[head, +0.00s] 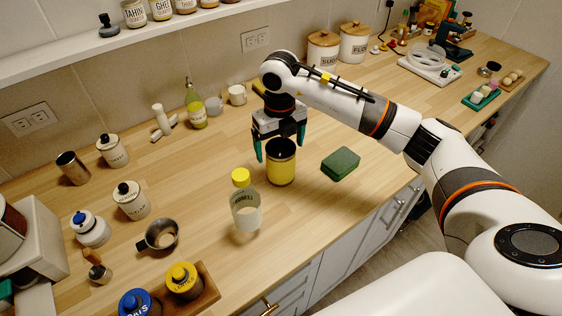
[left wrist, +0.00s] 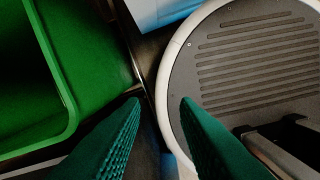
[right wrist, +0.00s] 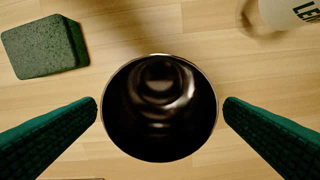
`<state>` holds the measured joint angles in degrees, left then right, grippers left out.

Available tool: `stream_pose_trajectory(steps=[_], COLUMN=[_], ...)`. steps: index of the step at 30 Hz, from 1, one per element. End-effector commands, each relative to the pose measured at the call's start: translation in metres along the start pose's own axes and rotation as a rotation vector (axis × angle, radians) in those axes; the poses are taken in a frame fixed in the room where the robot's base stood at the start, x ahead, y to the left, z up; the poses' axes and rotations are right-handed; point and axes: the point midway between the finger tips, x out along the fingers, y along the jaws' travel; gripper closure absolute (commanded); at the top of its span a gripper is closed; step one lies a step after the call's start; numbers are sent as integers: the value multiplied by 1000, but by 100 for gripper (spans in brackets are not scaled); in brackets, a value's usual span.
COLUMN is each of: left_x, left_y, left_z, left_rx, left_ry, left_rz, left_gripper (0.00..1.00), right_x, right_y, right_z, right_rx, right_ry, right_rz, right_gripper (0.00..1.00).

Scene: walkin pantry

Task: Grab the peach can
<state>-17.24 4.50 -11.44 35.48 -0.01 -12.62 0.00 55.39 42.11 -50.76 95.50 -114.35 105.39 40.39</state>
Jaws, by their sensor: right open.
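A yellow can (head: 281,170) with a dark rim stands upright on the wooden counter in the head view; its label is not readable. The right wrist view looks straight down on the round can (right wrist: 160,108), whose inside is dark and shiny. My right gripper (head: 280,143) is open above the can, with its green fingers on either side of it. In the right wrist view both fingertips are just outside the can's rim, with small gaps. My left gripper (left wrist: 161,104) shows only in the left wrist view, open with nothing between its fingers.
A green sponge (head: 341,163) lies right of the can. A yellow-capped bottle (head: 246,208) stands at its front left. Mugs and an oil bottle (head: 196,106) are behind. In the left wrist view, a green bin (left wrist: 60,80) and a ribbed round plate (left wrist: 255,60) lie near the left gripper.

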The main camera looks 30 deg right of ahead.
Motion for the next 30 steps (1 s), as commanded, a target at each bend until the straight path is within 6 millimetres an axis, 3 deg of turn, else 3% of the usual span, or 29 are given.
stream_pose_trajectory(steps=[5, 10, 15, 23, 30], left_x=[-7, -22, -24, -24, -24], left_y=[0, 0, 0, 0, 1], left_z=[0, 2, 2, 3, 3], left_rx=[0, 0, 0, 0, 1], left_ry=[1, 0, 0, -1, -2], left_rz=[0, 0, 0, 0, 1], left_gripper=[72, 72, 72, 72, 72], right_x=[12, 36, 56, 59, 58], right_y=[0, 2, 2, 2, 2], right_z=[1, 6, 4, 4, 4], right_rx=[0, -1, -1, -2, -2], right_ry=[-2, -6, -1, 1, 1], right_rz=[0, 1, 1, 1, 0], right_gripper=[8, 8, 8, 8, 47])
